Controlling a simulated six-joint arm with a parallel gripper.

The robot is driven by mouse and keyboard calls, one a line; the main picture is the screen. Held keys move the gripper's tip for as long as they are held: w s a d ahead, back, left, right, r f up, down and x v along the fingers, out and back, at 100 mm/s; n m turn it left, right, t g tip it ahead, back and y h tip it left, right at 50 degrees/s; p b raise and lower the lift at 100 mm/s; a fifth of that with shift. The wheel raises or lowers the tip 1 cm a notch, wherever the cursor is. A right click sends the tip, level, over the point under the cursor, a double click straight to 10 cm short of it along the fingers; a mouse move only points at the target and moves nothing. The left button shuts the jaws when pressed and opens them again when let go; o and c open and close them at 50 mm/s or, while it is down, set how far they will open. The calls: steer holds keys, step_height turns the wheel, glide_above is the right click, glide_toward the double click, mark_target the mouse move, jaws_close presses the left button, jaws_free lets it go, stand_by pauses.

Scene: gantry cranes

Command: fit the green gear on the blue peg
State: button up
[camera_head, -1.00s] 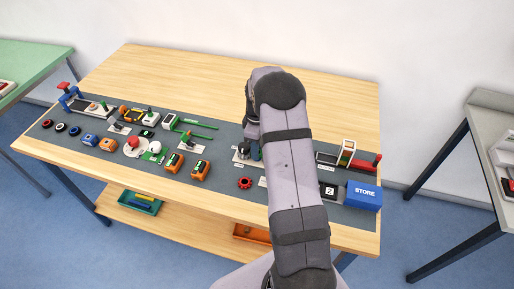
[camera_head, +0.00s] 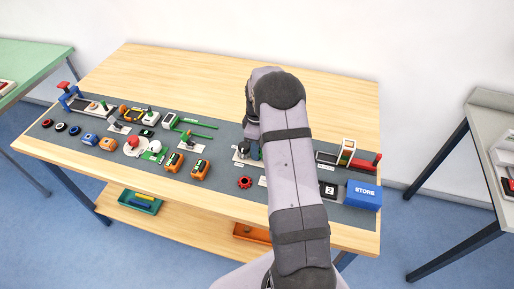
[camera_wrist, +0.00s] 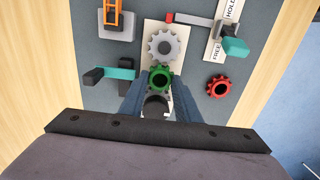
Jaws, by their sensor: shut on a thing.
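The green gear (camera_wrist: 159,79) sits between the two fingertips of my gripper (camera_wrist: 160,84) in the wrist view, and my gripper is shut on it. The gear is over a white plate (camera_wrist: 150,35), just below a grey gear (camera_wrist: 164,45) in the picture. A dark round part (camera_wrist: 155,105) shows between the fingers below the green gear. I cannot make out the blue peg; the gear and fingers may cover it. Whether the gear touches the plate is unclear. In the head view my arm hides most of the gripper and the green gear.
A red gear (camera_wrist: 218,87) lies on the mat to the right. A teal-handled lever (camera_wrist: 112,73) is close on the left, and another with a red tip (camera_wrist: 234,46) is at upper right. A blue STORE box (camera_head: 364,195) stands at the mat's right end.

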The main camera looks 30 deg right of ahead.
steer(key=shift+f+b, duration=0.4)
steer(key=shift+f, duration=0.2)
stand_by(0.6)
steer(key=o, duration=1)
steer(key=shift+o, duration=0.2)
steer(key=shift+w+r, duration=0.1)
steer(key=shift+r, duration=0.15)
steer(key=shift+r+p, duration=0.2)
steer(key=shift+p, duration=0.1)
steer(key=shift+d+r+p, duration=0.1)
steer(key=shift+r+p, duration=0.8)
steer(key=shift+r, duration=0.4)
steer(key=shift+r+p, duration=1.3)
steer(key=shift+r, duration=0.45)
